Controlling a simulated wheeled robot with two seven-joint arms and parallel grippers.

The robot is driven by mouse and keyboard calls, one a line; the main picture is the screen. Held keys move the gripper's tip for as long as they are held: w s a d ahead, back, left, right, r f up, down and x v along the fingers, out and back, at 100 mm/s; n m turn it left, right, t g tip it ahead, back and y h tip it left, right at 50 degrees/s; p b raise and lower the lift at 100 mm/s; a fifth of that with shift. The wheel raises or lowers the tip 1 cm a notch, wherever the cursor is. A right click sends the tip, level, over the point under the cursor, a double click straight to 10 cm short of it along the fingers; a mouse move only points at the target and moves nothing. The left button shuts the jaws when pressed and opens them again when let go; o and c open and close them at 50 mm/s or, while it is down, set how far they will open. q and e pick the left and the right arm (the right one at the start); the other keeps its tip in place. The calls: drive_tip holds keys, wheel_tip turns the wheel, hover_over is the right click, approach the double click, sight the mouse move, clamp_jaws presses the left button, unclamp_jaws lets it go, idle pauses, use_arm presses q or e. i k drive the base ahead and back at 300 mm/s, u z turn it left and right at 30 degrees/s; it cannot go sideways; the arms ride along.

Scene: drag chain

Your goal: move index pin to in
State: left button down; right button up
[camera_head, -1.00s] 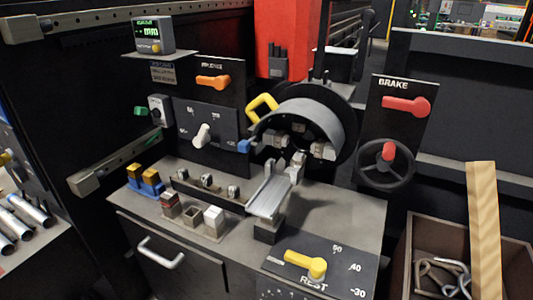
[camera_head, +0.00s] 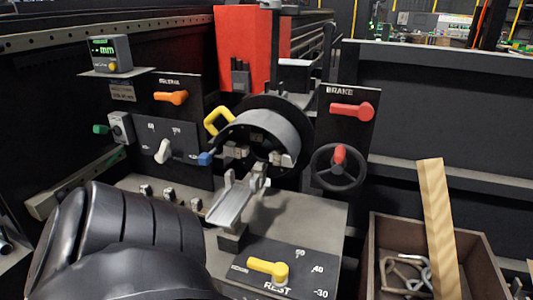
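No part is readably labelled as the index pin, so I cannot tell for sure which one it is. Beside the chuck (camera_head: 262,132) are a yellow looped handle (camera_head: 217,120) at its upper left and a small blue knob (camera_head: 205,158) at its left edge. A black rounded part of my own arm fills the lower left and hides the bench's left front. Neither gripper's fingers show.
A brake panel with a red lever (camera_head: 352,110) and a black handwheel (camera_head: 338,168) stands right of the chuck. A yellow lever (camera_head: 268,268) lies on the REST plate in front. A crate (camera_head: 373,250) with hooks and a plank (camera_head: 440,230) is at the right.

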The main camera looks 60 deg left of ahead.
sight(204, 158)
drive_tip(key=z, duration=0.1)
drive_tip(key=k, duration=1)
drive_tip(key=u, duration=1.55)
drive_tip(key=i, duration=0.3)
drive_tip(key=u, duration=0.05)
